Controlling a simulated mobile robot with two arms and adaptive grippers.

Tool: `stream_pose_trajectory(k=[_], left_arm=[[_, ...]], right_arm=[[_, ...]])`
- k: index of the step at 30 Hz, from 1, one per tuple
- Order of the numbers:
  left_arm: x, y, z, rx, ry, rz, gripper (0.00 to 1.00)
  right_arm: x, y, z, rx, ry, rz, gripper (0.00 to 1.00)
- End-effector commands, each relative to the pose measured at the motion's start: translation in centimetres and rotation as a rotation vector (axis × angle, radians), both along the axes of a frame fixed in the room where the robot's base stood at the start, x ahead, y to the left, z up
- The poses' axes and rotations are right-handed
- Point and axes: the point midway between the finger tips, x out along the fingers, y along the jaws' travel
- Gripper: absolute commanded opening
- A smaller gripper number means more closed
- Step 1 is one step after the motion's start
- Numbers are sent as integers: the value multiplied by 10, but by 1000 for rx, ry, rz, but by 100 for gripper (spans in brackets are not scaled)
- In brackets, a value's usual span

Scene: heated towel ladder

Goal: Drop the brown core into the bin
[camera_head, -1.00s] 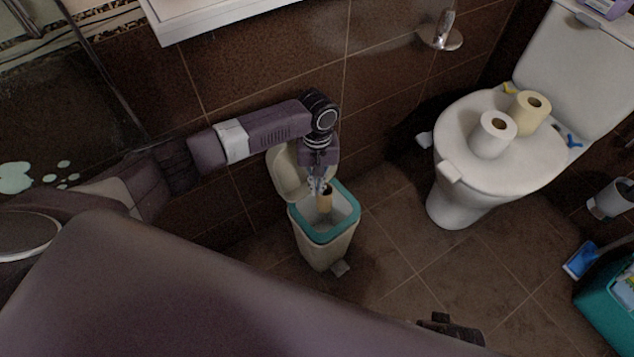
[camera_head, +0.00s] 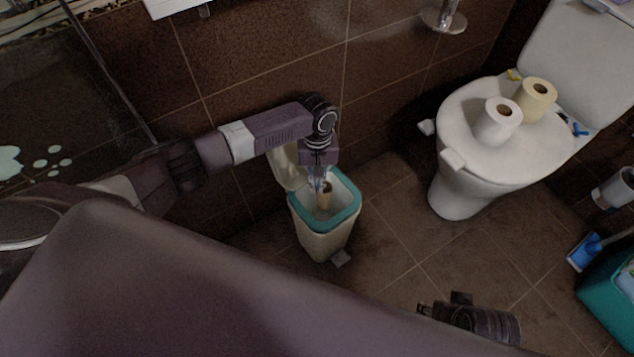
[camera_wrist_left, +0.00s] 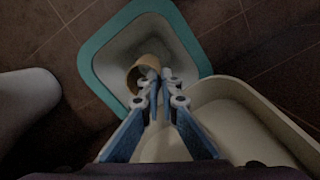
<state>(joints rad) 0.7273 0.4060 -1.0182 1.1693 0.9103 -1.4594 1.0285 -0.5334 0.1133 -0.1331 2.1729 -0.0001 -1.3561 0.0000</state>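The brown core (camera_head: 326,197) is a short cardboard tube. It is at the mouth of the open bin (camera_head: 324,240), a cream bin with a teal rim and its lid tilted back against the wall. My left gripper (camera_head: 319,184) points down over the bin. In the left wrist view its fingertips (camera_wrist_left: 156,82) are close together on the wall of the core (camera_wrist_left: 143,70), which is inside the outline of the teal rim (camera_wrist_left: 92,48). My right gripper (camera_head: 430,310) shows only as a dark part at the bottom, its fingers unclear.
A toilet (camera_head: 458,195) stands to the right, with a white roll (camera_head: 497,123) and a yellowish roll (camera_head: 537,98) on its lid. The tiled floor between is clear.

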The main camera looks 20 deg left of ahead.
Motion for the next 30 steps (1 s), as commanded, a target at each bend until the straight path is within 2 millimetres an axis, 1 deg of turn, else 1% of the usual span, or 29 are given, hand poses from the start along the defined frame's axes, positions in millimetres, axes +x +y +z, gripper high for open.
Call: stream_pose_trajectory(k=[11, 12, 17, 26, 29, 30], left_arm=[[0, 0, -2, 0, 0, 0, 0], [0, 0, -2, 0, 0, 0, 7], [0, 0, -1, 0, 0, 0, 24], [0, 0, 0, 0, 0, 0, 25], [2, 0, 8, -1, -2, 0, 25], [3, 0, 14, -1, -2, 0, 25]], right_arm=[[0, 0, 3, 0, -3, -1, 40], [0, 0, 3, 0, -3, -1, 40], [0, 0, 4, 0, -3, -1, 40], [-1, 0, 2, 1, 1, 1, 40], [-1, 0, 2, 1, 0, 1, 40], [-1, 0, 2, 0, 0, 1, 40]])
